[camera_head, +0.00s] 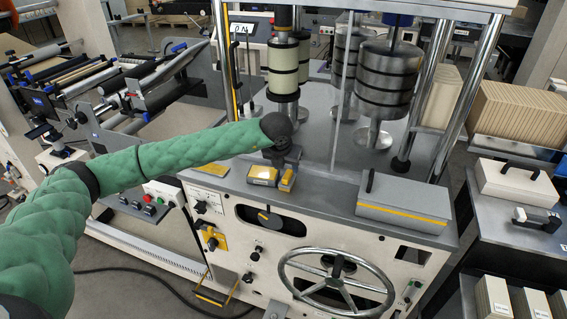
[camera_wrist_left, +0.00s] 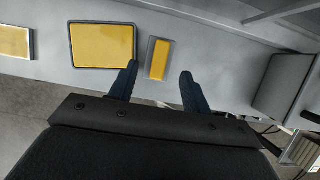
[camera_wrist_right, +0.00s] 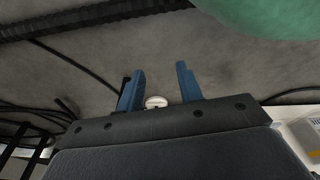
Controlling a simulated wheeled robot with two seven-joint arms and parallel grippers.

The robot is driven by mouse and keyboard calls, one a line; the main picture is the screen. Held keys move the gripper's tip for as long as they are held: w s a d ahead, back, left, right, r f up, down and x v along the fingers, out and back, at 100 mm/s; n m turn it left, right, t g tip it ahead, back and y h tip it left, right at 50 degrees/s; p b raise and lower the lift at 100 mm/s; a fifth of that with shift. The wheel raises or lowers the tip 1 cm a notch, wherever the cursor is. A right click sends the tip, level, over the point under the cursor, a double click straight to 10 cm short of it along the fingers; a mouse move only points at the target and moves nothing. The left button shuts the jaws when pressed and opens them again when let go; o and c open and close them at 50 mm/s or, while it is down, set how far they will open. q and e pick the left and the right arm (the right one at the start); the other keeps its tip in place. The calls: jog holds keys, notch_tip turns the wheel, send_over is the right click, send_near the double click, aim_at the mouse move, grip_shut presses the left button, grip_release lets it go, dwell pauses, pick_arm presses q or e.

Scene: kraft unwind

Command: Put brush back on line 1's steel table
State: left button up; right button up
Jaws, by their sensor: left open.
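No thing shows clear bristles, so I cannot tell for sure which one is the brush. A small grey block with a yellow top (camera_head: 287,180) lies on the front of the machine's grey metal top (camera_head: 330,172). The block also shows in the left wrist view (camera_wrist_left: 159,58). My left gripper (camera_head: 284,162) is above and behind it. In the left wrist view my left gripper (camera_wrist_left: 159,72) is open, with the block seen between and just beyond its fingertips. My right gripper (camera_wrist_right: 158,82) is open and empty over the floor; it is out of the head view.
A larger yellow-topped tray (camera_head: 263,175) lies left of the block. A grey box with a black handle (camera_head: 403,203) stands at right on the machine top. Metal rollers (camera_head: 388,75) and posts rise behind. A side table (camera_head: 510,240) holds a white case (camera_head: 515,182).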

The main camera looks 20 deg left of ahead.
pick_arm(q)
jog(key=shift+b+v, duration=0.75)
jog(key=shift+v, duration=1.7)
pick_arm(e)
jog(key=shift+w+a+r, duration=0.3)
jog(key=shift+r, duration=0.25)
jog(key=shift+w+a+r, duration=0.25)
jog(key=shift+w+r, duration=0.1)
jog(key=shift+r, duration=0.15)
jog(key=shift+w+a+r, duration=0.3)
jog(key=shift+r, duration=0.25)
